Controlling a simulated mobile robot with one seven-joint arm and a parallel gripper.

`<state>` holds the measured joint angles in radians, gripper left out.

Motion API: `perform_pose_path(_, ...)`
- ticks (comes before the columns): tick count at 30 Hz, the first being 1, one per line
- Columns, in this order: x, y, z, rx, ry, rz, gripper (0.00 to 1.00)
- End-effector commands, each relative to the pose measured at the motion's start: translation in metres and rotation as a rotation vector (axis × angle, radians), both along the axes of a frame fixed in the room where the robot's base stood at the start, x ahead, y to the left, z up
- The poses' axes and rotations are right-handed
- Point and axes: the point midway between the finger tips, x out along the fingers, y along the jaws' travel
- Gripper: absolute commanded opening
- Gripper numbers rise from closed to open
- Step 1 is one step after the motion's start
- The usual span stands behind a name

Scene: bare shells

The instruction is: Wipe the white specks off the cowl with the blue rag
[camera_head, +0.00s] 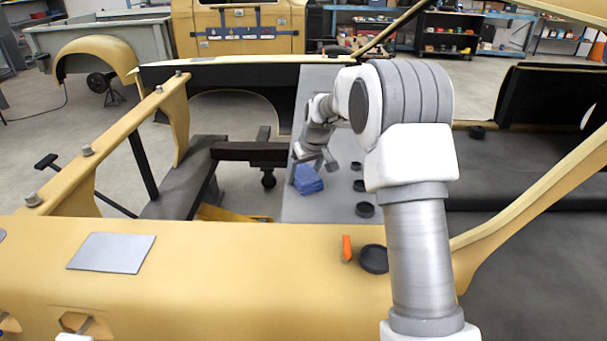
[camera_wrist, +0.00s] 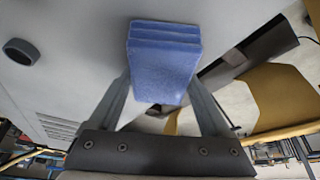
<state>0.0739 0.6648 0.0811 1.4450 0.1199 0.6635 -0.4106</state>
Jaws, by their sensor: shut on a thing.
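The folded blue rag (camera_head: 309,182) is at the lower left of the long grey panel in the head view. My gripper (camera_head: 314,161) is just above it, pointing down. In the wrist view the layered rag (camera_wrist: 163,62) sits between the two fingers of my gripper (camera_wrist: 162,92), which are shut on it. The rag is over or against the grey panel (camera_head: 330,100); I cannot tell whether it touches. I cannot tell for sure which panel is the cowl. No white specks can be made out in either view.
Several black round caps stand on the grey panel, one at its near end (camera_head: 365,210). The tan near panel (camera_head: 220,270) carries a grey plate (camera_head: 111,253), an orange piece (camera_head: 347,248) and a larger black cap (camera_head: 374,259). A dark bar (camera_head: 240,151) lies left of the rag.

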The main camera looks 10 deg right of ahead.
Motion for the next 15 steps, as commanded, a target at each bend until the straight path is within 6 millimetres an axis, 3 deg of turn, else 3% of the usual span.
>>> perform_pose_path(9,0.026,-0.005,0.002,0.001,0.002,-0.001,0.2)
perform_pose_path(15,0.032,-0.007,0.002,0.0,0.001,-0.001,0.2)
